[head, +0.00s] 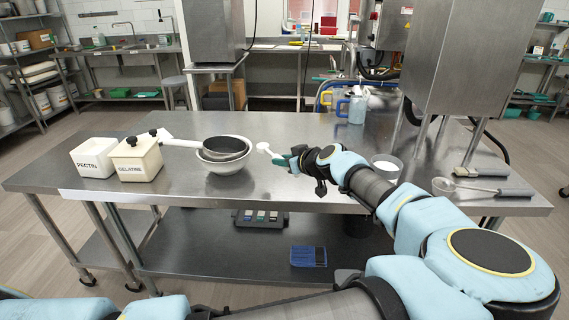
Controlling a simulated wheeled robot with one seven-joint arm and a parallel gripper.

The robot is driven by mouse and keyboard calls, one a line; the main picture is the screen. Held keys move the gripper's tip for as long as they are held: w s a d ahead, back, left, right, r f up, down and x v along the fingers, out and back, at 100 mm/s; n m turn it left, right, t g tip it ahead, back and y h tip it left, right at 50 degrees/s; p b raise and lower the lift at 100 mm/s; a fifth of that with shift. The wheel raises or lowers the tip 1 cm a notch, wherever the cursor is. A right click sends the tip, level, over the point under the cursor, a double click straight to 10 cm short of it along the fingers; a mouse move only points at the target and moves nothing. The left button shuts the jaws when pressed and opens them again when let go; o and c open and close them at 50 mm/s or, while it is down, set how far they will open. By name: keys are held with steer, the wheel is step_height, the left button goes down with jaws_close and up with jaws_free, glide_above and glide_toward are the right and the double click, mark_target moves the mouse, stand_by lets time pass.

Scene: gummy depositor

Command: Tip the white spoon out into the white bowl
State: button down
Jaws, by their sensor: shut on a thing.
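My gripper (287,161) is shut on the white spoon and holds it above the steel table, pointing left. The spoon's small white head (263,147) shows beyond the fingers. What is in the spoon is too small to tell. A smaller white bowl (386,165) stands right of my gripper, partly behind my arm.
A PECTIN bin (93,158) and a lidded GELATINE bin (136,160) stand at the left. A ladle (445,185) and a scraper (480,172) lie at the right. A steel machine (450,60) stands over the table's right side.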

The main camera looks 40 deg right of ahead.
steer(key=shift+w+a+r+b, duration=0.15)
steer(key=shift+w+a+b, duration=0.1)
steer(key=shift+b, duration=0.15)
steer(key=shift+w+r+g+p, duration=0.1)
steer(key=shift+r+g+p, duration=0.2)
steer(key=shift+r, duration=0.05)
steer(key=shift+w+a+r+n+g+h+p, duration=0.4)
steer(key=shift+w+a+r+n+g+p, duration=0.1)
steer(key=shift+w+a+p, duration=0.25)
steer(key=shift+w+a+r+n+g+h, duration=0.3)
steer(key=shift+w+a+r+n+g, duration=0.1)
steer(key=shift+w+a+r+g, duration=0.4)
steer(key=shift+w+r, duration=0.1)
